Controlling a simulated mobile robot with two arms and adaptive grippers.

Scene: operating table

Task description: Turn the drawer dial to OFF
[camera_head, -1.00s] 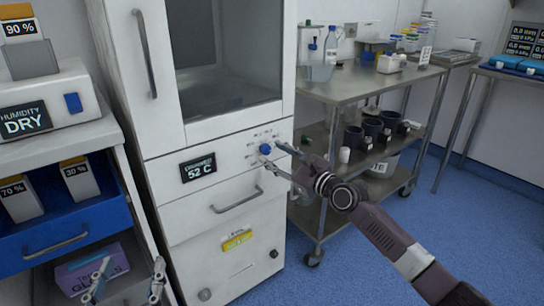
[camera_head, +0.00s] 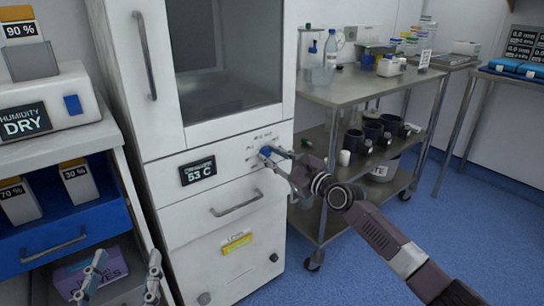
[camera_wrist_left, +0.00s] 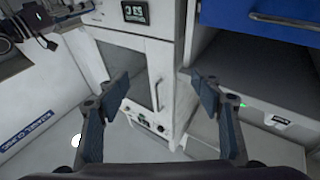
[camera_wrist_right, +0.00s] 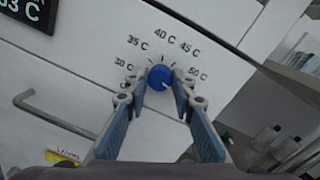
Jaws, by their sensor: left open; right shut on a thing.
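The dial is a round blue knob (camera_head: 265,152) on the white cabinet front, right of a dark display (camera_head: 198,171) that reads 53 C. In the right wrist view the knob (camera_wrist_right: 159,76) is ringed by labels from 30 C to 50 C; a lower left label is partly hidden by a finger. My right gripper (camera_head: 276,161) is shut on the knob, with one finger on each side in the right wrist view (camera_wrist_right: 160,90). My left gripper (camera_head: 128,262) is open and empty, low at the left; its spread fingers show in the left wrist view (camera_wrist_left: 160,88).
Below the dial is a drawer handle (camera_head: 236,203). A steel cart (camera_head: 350,90) with bottles and dark cups stands at the right. A blue drawer (camera_head: 75,225) stands open at the left, holding small boxes. Blue floor (camera_head: 480,230) is free at the right.

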